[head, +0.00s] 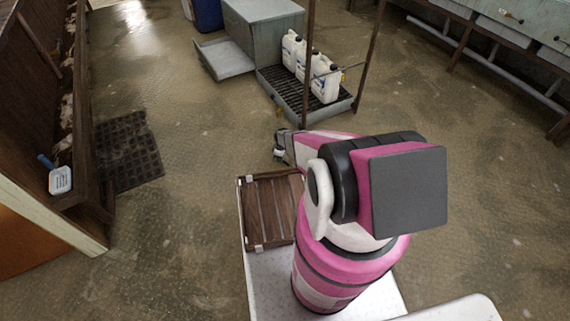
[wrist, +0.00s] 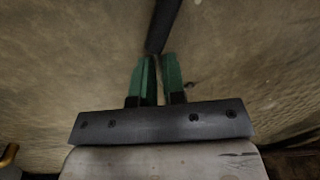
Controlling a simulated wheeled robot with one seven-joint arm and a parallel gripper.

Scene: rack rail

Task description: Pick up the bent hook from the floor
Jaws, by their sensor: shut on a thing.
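My gripper (wrist: 157,68) shows in the wrist view with its two green fingers close together. They are shut on a dark straight rod, the bent hook (wrist: 164,24), which runs from the fingertips up out of the top of the picture. Its bend is not in view. The brown floor lies behind it, and I cannot tell how far the hook is above the floor. In the head view my arm hides most of the gripper, and the hook cannot be made out there.
A wooden slatted crate (head: 270,207) sits at my base's front. A drain tray (head: 335,107) with white jugs (head: 324,82) and posts stands ahead, beside a grey metal box (head: 262,32). A dark mat (head: 128,152) lies at left. Floor between is clear.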

